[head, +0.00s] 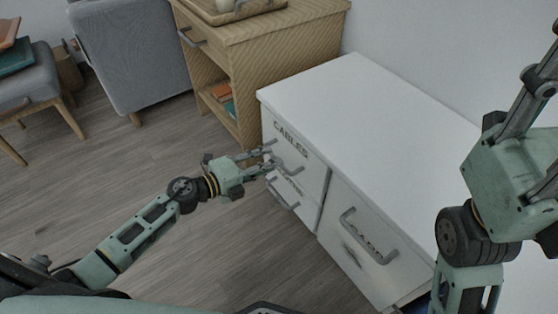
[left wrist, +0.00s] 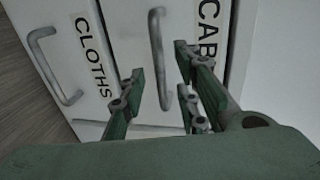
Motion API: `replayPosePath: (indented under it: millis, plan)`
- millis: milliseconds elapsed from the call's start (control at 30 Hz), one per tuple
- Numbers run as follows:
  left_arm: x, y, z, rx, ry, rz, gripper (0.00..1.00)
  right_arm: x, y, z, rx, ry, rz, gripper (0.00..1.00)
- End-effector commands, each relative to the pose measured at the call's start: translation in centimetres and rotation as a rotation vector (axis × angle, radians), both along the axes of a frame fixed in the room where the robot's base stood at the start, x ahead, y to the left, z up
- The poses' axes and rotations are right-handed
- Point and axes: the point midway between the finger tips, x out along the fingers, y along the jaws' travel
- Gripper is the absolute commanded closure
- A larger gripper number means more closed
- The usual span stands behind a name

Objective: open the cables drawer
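The cables drawer (head: 284,141) is the upper left drawer of the white desk, its front marked CABLES, and it looks closed. Its grey bar handle (head: 290,164) also shows in the left wrist view (left wrist: 157,48). My left gripper (head: 272,156) is in front of this drawer, at its handle. In the left wrist view, the left gripper (left wrist: 161,70) is open, with its fingers on either side of the handle and gaps showing. Part of the CABLES label is hidden there by the fingers. My right arm shows at the right of the head view, but its gripper is out of view.
Below is the cloths drawer with its own handle (left wrist: 56,66). A wider drawer with a handle (head: 366,238) is to the right. The desk's white top (head: 365,120) is clear. A wooden cabinet (head: 262,50) adjoins the desk at the back. The floor on the left is open.

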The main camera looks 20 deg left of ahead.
Motion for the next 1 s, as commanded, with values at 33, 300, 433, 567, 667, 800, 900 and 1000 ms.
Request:
replayPosePath:
  millis: [33, 300, 433, 567, 667, 800, 900, 1000]
  plan:
    - [0.8, -0.6, -0.3, -0.002, -0.002, 0.000, 0.71, -0.1, 0.0, -0.1, 0.000, -0.010, 0.000, 0.60]
    - [2.7, -2.1, -0.8, -0.001, 0.000, 0.000, 0.71, -0.5, 0.1, 0.4, -0.003, -0.035, -0.003, 0.60]
    - [2.9, -2.2, -0.7, 0.000, 0.000, 0.001, 0.71, -0.5, 0.1, 0.5, -0.003, -0.037, -0.002, 0.60]
    - [2.8, -2.2, -0.8, -0.001, 0.000, 0.001, 0.71, -0.5, 0.1, 0.6, -0.004, -0.036, -0.003, 0.60]
    - [2.8, -2.2, -0.8, -0.001, 0.000, 0.001, 0.77, -0.5, 0.1, 0.6, -0.004, -0.036, -0.003, 0.60]
    - [2.8, -2.2, -0.8, -0.001, 0.000, 0.001, 0.89, -0.5, 0.1, 0.5, -0.003, -0.036, -0.003, 0.60]
    - [2.8, -2.2, -0.8, -0.001, 0.000, 0.001, 0.98, -0.5, 0.1, 0.5, -0.002, -0.037, -0.001, 0.60]
    - [2.8, -2.2, -0.8, -0.001, 0.000, 0.001, 1.00, -0.5, 0.1, 0.5, -0.002, -0.037, -0.001, 0.60]
